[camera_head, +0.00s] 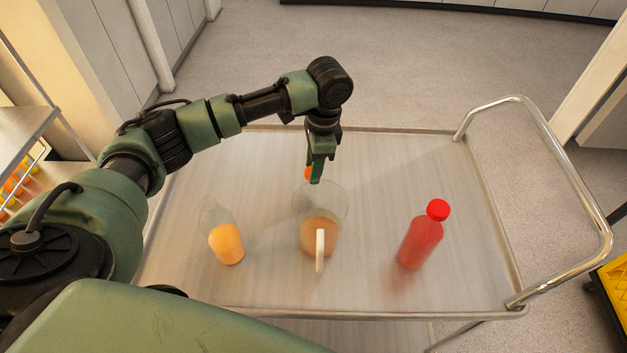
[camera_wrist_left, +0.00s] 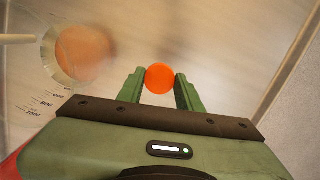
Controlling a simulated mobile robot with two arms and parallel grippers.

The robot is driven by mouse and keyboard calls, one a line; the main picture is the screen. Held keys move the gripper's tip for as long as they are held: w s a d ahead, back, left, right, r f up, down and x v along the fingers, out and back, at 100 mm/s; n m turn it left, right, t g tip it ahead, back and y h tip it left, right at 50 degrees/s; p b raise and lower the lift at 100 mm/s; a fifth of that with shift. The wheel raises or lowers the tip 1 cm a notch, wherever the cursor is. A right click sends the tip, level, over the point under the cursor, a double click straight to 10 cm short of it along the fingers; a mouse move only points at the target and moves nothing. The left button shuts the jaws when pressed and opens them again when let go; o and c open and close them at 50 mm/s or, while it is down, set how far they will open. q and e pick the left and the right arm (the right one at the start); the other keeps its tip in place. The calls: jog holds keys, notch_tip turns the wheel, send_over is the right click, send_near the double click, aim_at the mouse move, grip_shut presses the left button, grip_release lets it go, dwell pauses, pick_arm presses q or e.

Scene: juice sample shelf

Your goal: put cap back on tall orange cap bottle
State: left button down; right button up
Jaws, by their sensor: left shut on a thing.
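My left gripper (camera_head: 317,172) is shut on an orange cap (camera_head: 308,174), held above the far part of the cart top, just behind the clear pitcher. In the left wrist view the orange cap (camera_wrist_left: 160,78) sits between the two green fingertips. A clear bottle with orange juice (camera_head: 227,243) and no cap stands upright on the left of the cart, apart from the gripper. My right gripper is not in view.
A clear pitcher (camera_head: 320,234) with orange-brown liquid and a pale handle stands mid-cart, also showing in the left wrist view (camera_wrist_left: 84,52). A red bottle with a red cap (camera_head: 418,238) stands to the right. The metal cart top (camera_head: 400,160) is otherwise clear. A curved rail (camera_head: 575,180) borders its right side.

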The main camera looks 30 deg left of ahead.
pick_arm(q)
notch_tip(320, 180, up, 13)
jog(key=shift+f, duration=0.15)
jog(key=shift+s+f, duration=0.1)
dwell(0.6)
